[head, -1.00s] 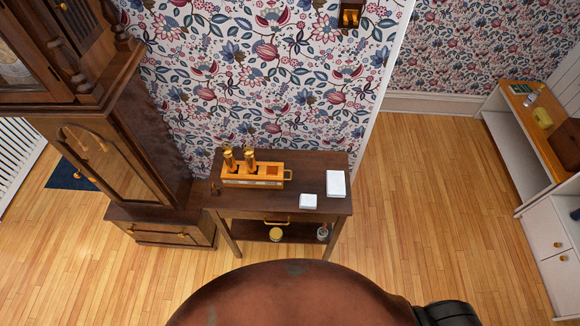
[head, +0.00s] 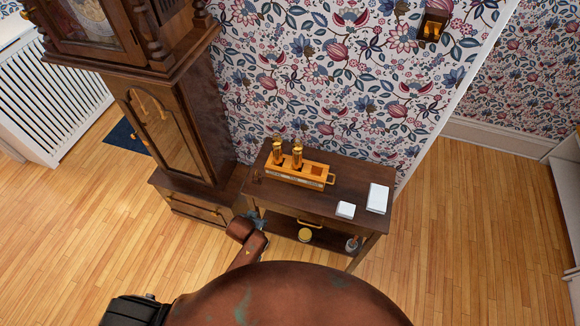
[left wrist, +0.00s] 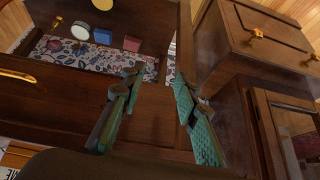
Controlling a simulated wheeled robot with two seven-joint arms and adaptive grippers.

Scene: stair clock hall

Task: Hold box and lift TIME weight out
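The orange wooden box (head: 318,175) stands on the dark side table (head: 345,185). Two brass weights, a left one (head: 277,155) and a right one (head: 297,158), stand upright in it; the slot to their right looks empty. I cannot read which weight is TIME. A corner of the box with part of a white lettered label (left wrist: 20,157) seems to show at lower left in the left wrist view. My left gripper (head: 256,218) is at the table's front left corner, apart from box and weights. Its fingers (left wrist: 158,78) are spread and empty. My right gripper is out of view.
A tall clock (head: 165,135) stands close to the table's left. Two white blocks, small (head: 345,210) and larger (head: 377,198), lie right of the box. A tin (head: 305,235) and a jar (head: 352,243) stand on the lower shelf. The floor right of the table is clear.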

